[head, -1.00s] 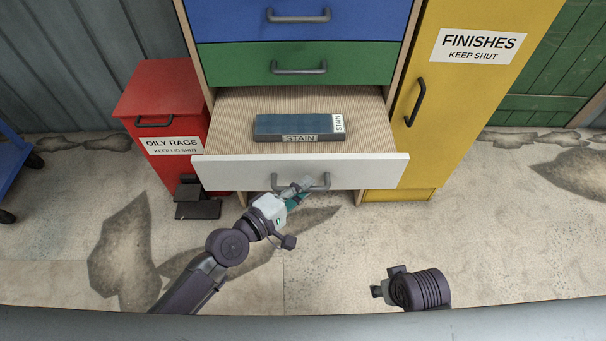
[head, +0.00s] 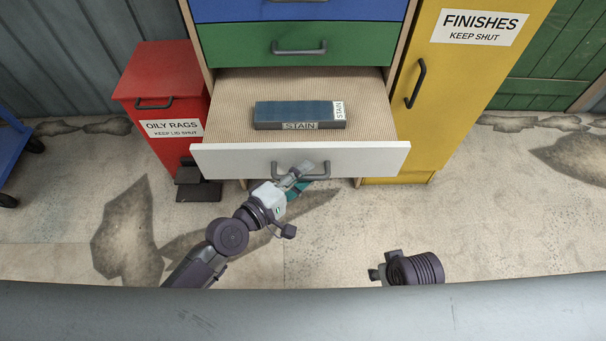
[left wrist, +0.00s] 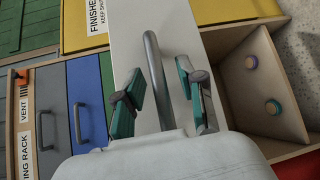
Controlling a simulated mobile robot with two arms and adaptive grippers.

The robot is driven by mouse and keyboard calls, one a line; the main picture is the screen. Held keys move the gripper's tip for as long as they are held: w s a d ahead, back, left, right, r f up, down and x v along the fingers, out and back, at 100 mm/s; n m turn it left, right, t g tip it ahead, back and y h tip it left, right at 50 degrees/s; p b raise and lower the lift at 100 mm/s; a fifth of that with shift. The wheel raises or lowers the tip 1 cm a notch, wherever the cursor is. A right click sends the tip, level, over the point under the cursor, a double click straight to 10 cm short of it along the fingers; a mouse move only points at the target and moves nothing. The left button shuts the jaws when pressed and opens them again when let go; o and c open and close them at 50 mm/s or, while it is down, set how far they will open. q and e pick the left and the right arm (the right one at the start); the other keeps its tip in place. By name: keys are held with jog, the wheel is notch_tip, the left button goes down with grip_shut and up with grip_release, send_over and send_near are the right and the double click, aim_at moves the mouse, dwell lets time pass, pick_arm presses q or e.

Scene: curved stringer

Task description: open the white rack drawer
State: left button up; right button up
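The white drawer (head: 225,160) stands pulled out from the rack below the green drawer, its tan ribbed inside showing. A dark blue box marked STAIN (head: 300,112) lies in it. Its grey bar handle (head: 318,177) also shows in the left wrist view (left wrist: 153,60). My left gripper (head: 303,176) is at this handle. In the left wrist view its teal fingers (left wrist: 160,85) stand apart on either side of the bar, with gaps visible. My right gripper (head: 377,274) is low at right, away from the drawer; its fingers are barely visible.
A red OILY RAGS bin (head: 160,90) with a dark pedal stands left of the rack. The yellow FINISHES cabinet (head: 465,75) stands close on the right. The green drawer (head: 340,57) above is shut. Open concrete floor (head: 330,235) lies before the drawer.

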pick_arm(q)
jog(key=v, duration=1.2)
dwell(0.4)
